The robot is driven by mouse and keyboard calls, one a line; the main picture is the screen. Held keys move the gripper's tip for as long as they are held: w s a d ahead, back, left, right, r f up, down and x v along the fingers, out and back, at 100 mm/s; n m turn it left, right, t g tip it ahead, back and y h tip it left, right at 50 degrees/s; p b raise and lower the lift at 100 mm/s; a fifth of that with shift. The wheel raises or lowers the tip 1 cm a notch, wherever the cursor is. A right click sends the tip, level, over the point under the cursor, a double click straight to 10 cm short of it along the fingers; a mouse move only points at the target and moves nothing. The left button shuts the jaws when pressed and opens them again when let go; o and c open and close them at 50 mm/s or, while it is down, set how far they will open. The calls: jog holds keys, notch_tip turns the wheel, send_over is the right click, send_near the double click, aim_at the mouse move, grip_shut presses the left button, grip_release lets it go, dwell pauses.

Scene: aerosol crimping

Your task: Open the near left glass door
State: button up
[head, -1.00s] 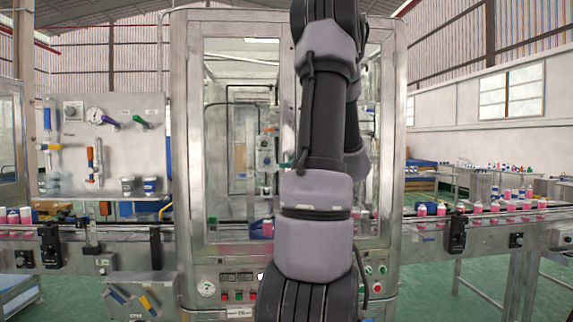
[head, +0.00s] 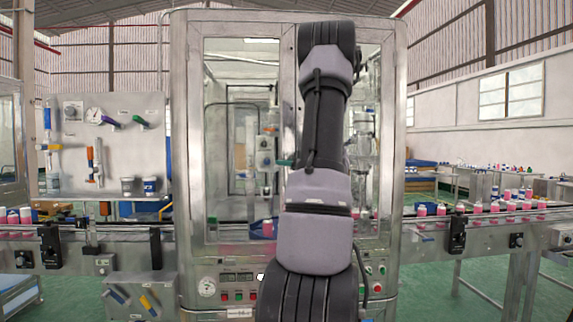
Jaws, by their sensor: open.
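The near left glass door (head: 228,150) is a tall clear pane in a metal frame on the front of the machine cabinet. It looks shut, flush with the cabinet front. The seam with the right glass door (head: 373,150) is partly covered by my arm. No handle can be made out clearly; it may be hidden behind my arm. My gripper cannot be made out in the head view; my arm rises in front of the cabinet and hides what lies behind it.
A panel with gauges and valves (head: 100,145) stands left of the cabinet. Conveyors run out on both sides, the right one (head: 480,232) carrying several pink bottles. Buttons and a gauge (head: 207,288) sit below the doors. Green floor shows at the right.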

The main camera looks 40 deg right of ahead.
grip_shut()
dwell(1.5)
